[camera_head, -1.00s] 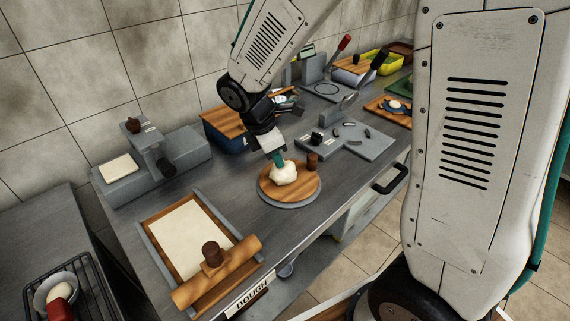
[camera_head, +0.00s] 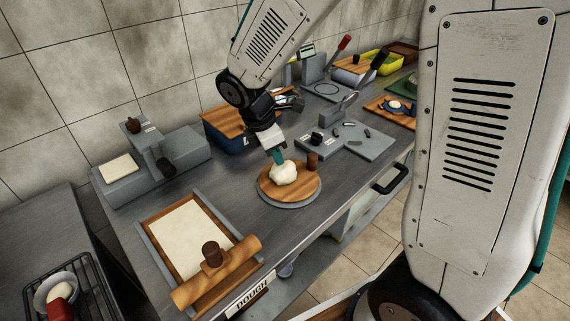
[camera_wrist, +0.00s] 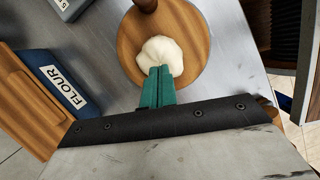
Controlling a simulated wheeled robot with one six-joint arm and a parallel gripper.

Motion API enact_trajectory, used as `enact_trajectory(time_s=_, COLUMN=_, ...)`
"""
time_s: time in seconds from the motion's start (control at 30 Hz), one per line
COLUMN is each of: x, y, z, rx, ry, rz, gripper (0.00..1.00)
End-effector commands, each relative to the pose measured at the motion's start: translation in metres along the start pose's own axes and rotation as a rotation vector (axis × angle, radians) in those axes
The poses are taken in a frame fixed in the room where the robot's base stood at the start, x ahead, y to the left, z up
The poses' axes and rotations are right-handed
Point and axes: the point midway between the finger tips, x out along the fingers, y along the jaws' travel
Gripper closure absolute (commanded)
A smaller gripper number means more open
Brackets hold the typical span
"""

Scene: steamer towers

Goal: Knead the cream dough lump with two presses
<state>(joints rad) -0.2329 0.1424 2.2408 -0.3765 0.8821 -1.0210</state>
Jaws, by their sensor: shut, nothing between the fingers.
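The cream dough lump (camera_head: 284,172) sits on a round wooden board (camera_head: 303,187) with a grey base, on the steel counter. In the wrist view the lump (camera_wrist: 160,55) looks rounded and uneven, near the board's middle. My gripper (camera_head: 279,159) is shut and empty, with its green fingers together. Its tips are at the lump's upper edge in the head view. In the wrist view the fingers (camera_wrist: 159,72) overlap the lump's near edge; I cannot tell whether they touch it.
A brown knob (camera_head: 312,160) stands on the board beside the lump. A rolling pin (camera_head: 216,272) lies across a dough tray (camera_head: 160,249) at front left. A blue flour box (camera_wrist: 62,80) with a wooden lid is close by. A grey scale-like device (camera_head: 345,140) stands behind right.

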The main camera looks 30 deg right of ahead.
Motion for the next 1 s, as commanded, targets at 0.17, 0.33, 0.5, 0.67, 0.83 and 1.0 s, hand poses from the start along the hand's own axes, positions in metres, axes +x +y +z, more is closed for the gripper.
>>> enact_trajectory(time_s=0.17, x=-0.004, y=0.0, z=0.001, rx=0.001, ry=0.0, rz=-0.001, gripper=1.0)
enact_trajectory(time_s=0.33, x=-0.004, y=0.0, z=0.001, rx=0.001, ry=0.0, rz=-0.001, gripper=1.0)
enact_trajectory(time_s=0.5, x=-0.003, y=0.0, z=0.001, rx=0.0, ry=0.0, rz=-0.001, gripper=1.0)
enact_trajectory(time_s=0.67, x=0.003, y=0.0, z=-0.001, rx=-0.001, ry=0.0, rz=-0.002, gripper=1.0)
enact_trajectory(time_s=0.83, x=0.011, y=-0.001, z=-0.003, rx=0.0, ry=-0.001, rz=-0.003, gripper=1.0)
enact_trajectory(time_s=1.0, x=0.019, y=-0.001, z=-0.006, rx=0.001, ry=0.0, rz=-0.002, gripper=1.0)
